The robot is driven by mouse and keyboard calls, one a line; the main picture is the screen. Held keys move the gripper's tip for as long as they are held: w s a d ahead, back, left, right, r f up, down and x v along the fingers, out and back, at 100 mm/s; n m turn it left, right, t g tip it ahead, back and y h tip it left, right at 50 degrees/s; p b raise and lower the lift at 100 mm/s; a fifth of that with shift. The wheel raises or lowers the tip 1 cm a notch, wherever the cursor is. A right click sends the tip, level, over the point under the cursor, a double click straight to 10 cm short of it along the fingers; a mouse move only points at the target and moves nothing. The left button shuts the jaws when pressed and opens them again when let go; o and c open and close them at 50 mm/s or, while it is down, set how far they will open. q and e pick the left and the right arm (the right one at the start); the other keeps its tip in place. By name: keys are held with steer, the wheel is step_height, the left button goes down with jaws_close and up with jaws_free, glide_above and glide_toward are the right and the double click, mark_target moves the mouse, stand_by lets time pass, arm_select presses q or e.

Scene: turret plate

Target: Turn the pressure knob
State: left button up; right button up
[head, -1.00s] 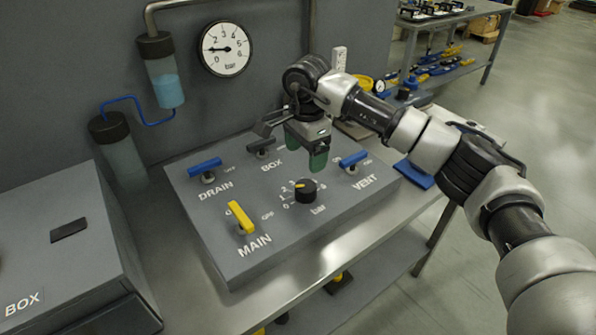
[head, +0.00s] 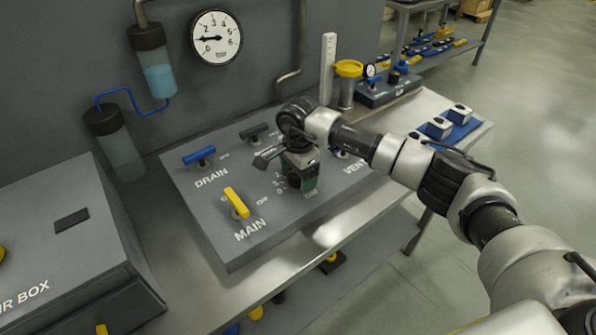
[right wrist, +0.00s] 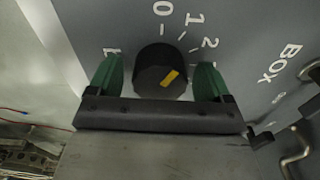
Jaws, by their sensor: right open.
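The pressure knob (right wrist: 152,66) is black and round with a yellow mark, on the grey panel beside a printed scale. In the head view it is largely hidden by my right gripper (head: 300,178). In the right wrist view my right gripper (right wrist: 160,80) has its green fingers apart, one on each side of the knob, with gaps visible. The yellow mark lies at the knob's lower right there. The pressure gauge (head: 216,38) on the back wall has its needle pointing left, around 1 bar. My left gripper is out of view.
On the panel (head: 222,245) are a yellow MAIN lever (head: 236,203), a blue DRAIN lever (head: 199,155) and a dark BOX lever (head: 254,132). The VENT lever is mostly hidden by my arm. A grey box (head: 60,240) stands at left.

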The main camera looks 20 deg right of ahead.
steer(key=shift+c, duration=1.1)
steer(key=c, duration=0.7)
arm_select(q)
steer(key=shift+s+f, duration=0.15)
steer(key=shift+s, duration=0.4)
